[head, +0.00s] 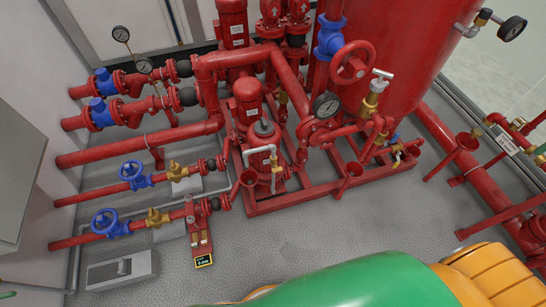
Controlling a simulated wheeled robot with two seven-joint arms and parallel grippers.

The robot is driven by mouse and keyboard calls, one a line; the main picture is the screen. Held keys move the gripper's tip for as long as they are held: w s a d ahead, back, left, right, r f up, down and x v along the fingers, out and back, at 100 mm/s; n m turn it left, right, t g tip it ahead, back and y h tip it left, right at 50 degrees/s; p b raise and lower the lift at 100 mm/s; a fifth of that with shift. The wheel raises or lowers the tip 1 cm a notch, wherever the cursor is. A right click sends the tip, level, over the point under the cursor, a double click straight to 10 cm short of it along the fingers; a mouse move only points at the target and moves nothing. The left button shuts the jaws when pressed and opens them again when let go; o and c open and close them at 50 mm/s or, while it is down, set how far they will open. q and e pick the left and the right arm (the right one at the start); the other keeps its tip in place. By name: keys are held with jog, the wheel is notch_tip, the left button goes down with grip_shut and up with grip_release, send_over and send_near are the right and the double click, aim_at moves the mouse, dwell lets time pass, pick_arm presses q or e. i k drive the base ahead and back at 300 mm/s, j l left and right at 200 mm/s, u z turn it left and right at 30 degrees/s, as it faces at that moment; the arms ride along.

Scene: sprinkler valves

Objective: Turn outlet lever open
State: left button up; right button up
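No part is clearly marked as the outlet lever, so I cannot tell which one it is. Lever candidates in the head view are a small blue handle (393,138) by brass fittings low on the right of the red pump frame, and a pale T-shaped handle (382,74) on a brass valve (370,103) above it. Red handles (534,122) also show on brass fittings at the right edge. Whether any of them is open or closed is too small to tell. Neither of my grippers is in view.
A large red tank (415,60) stands behind the pump frame. Blue handwheels (105,221) sit on the left pipes. A grey box (122,269) lies lower left. Grey floor (330,232) is clear in front.

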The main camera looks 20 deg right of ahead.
aim_at(329, 145)
jog(key=z, duration=1.05)
